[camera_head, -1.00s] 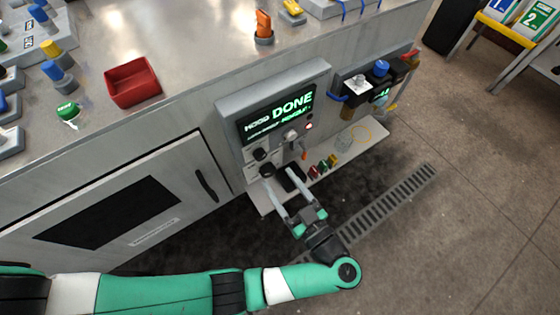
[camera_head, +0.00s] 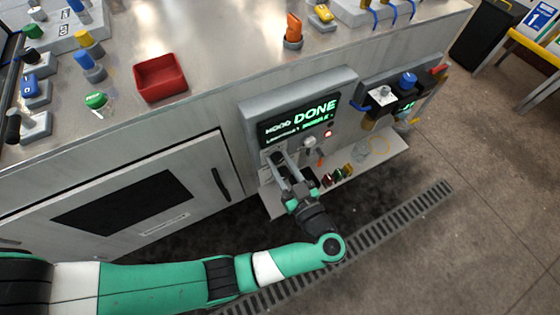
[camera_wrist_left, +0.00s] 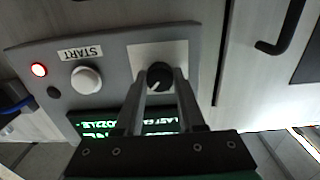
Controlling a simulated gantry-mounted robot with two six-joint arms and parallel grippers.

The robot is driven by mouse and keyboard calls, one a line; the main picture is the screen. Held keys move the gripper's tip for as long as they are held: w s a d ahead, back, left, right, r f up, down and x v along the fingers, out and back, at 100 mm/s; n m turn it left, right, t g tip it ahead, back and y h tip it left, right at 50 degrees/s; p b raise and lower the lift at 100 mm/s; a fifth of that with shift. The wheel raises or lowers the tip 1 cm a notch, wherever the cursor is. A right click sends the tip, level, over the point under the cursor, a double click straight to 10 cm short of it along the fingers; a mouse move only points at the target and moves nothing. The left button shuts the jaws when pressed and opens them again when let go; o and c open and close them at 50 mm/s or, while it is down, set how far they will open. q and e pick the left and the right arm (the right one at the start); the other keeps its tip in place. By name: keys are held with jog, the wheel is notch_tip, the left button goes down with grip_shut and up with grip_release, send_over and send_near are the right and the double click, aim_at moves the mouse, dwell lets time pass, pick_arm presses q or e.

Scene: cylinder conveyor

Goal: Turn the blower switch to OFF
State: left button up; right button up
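The control panel (camera_head: 347,101) with a lit display reading DONE is on the front of the machine. My left gripper (camera_head: 277,157) is at the panel's lower left, its fingers covering the switch area in the head view. In the left wrist view a black rotary knob (camera_wrist_left: 160,76) with a pale pointer mark sits on a white plate. The fingertips (camera_wrist_left: 162,80) lie close on either side of this knob and look closed on it. The knob's label is not readable. My right gripper is not in view.
A white START button (camera_wrist_left: 86,79), a red light (camera_wrist_left: 39,70) and a small dark knob (camera_wrist_left: 54,92) are beside the switch plate. A shelf (camera_head: 275,206) with small coloured parts is below the panel. A red tray (camera_head: 160,78) stands on the worktop.

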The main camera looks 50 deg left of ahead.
pick_arm(q)
grip_shut()
jog(key=shift+n, duration=0.5)
jog(key=shift+r+n+p, duration=0.1)
jog(key=shift+n+p, duration=0.25)
jog(key=shift+n, duration=0.25)
jog(key=n, duration=0.2)
jog(key=shift+n, duration=0.3)
jog(key=n, duration=0.9)
jog(key=shift+n, duration=0.4)
jog(key=shift+n+b, duration=0.3)
jog(key=shift+n, duration=1.4)
